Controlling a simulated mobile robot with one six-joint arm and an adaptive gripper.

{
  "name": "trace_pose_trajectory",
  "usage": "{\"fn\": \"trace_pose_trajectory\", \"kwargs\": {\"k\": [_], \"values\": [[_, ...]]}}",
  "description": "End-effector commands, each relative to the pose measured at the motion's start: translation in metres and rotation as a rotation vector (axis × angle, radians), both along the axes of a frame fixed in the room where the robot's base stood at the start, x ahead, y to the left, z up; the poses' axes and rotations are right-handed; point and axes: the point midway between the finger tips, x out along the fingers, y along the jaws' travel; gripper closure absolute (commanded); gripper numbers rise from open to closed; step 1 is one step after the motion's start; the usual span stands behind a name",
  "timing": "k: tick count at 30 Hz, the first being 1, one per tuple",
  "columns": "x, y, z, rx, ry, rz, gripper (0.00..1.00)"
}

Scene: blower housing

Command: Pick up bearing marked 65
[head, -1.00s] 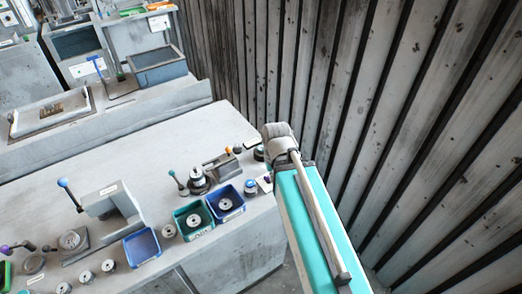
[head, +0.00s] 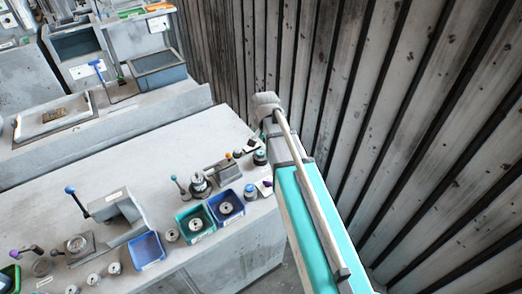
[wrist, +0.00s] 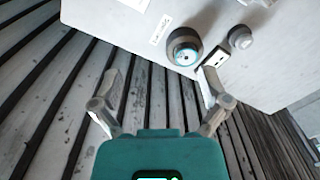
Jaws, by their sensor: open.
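Several round grey bearings stand along the near side of the bench. One bearing (head: 195,223) lies in a green tray (head: 180,225), and another (head: 226,208) lies in a blue tray (head: 240,208). More bearings (head: 114,268) stand loose at the front left. No number 65 is readable on any of them. My gripper (wrist: 160,82) is open and empty in the wrist view, its fingers apart beside the bench's edge. A dark round part with a teal ring (wrist: 184,52) sits on the bench beyond the fingertips.
A blue tray (head: 147,250) looks empty. A lever press (head: 112,206) and a stand with a teal-knobbed lever (head: 199,185) rise from the bench (head: 150,165). A slatted wall (head: 400,130) stands close on the right. The bench's middle is clear.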

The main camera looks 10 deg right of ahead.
Motion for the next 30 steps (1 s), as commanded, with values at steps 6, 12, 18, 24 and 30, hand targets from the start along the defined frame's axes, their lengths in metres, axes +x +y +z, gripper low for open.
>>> {"fn": "trace_pose_trajectory", "kwargs": {"k": [6,12,18,24,30], "values": [[0.058,-0.001,0.022,0.0,0.0,-0.251,0.04],[0.074,-0.001,0.026,0.0,0.0,-0.354,0.04],[0.074,-0.002,0.025,0.0,0.0,-0.365,0.04],[0.074,-0.001,0.025,0.0,0.0,-0.363,0.04],[0.074,-0.001,0.017,0.0,0.0,-0.363,0.04]]}}
